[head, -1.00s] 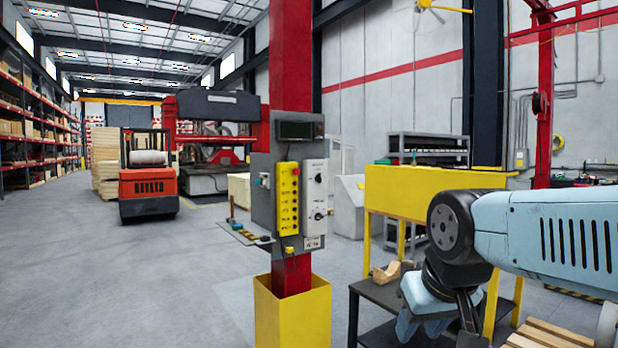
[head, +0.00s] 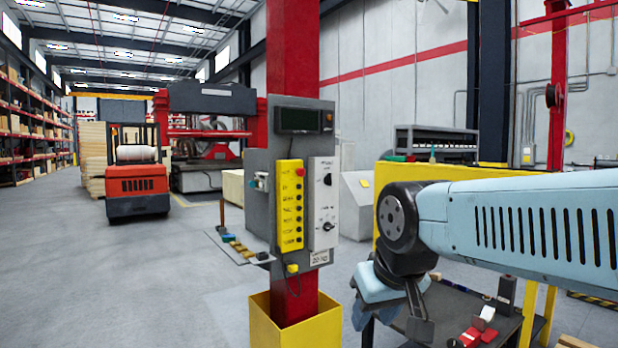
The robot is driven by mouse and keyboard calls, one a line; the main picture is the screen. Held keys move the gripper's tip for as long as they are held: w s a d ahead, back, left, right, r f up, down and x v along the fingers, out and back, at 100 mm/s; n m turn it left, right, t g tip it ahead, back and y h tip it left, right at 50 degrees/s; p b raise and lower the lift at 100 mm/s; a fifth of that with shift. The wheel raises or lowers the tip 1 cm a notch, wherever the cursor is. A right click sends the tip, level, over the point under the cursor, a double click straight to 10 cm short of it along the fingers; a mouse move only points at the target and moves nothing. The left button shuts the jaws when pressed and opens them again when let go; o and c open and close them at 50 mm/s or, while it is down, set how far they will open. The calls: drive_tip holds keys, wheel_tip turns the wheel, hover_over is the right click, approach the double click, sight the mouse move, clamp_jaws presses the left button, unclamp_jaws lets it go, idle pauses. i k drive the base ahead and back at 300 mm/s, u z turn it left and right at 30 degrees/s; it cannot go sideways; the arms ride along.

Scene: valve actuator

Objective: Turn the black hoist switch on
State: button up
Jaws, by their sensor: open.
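A grey control panel (head: 259,205) is mounted on a red column. On its right side is a white box (head: 322,210) with two black rotary switches, an upper one (head: 327,179) and a lower one (head: 327,227). The labels beside them are too small to read, so I cannot tell which is the hoist switch or how it is set. My gripper (head: 390,318) points downward, to the right of and below the white box. It is open, apart from the panel, and its fingertips are partly hard to make out.
A yellow button box (head: 290,206) with a red button sits beside the white box. A small shelf (head: 238,246) juts out left. A yellow guard (head: 296,328) surrounds the column base. A dark table (head: 450,312) with red items stands below my arm. Floor at left is open.

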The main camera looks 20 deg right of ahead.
sight(328, 179)
drive_tip(key=u, duration=0.05)
drive_tip(key=i, duration=1.45)
drive_tip(key=z, duration=0.1)
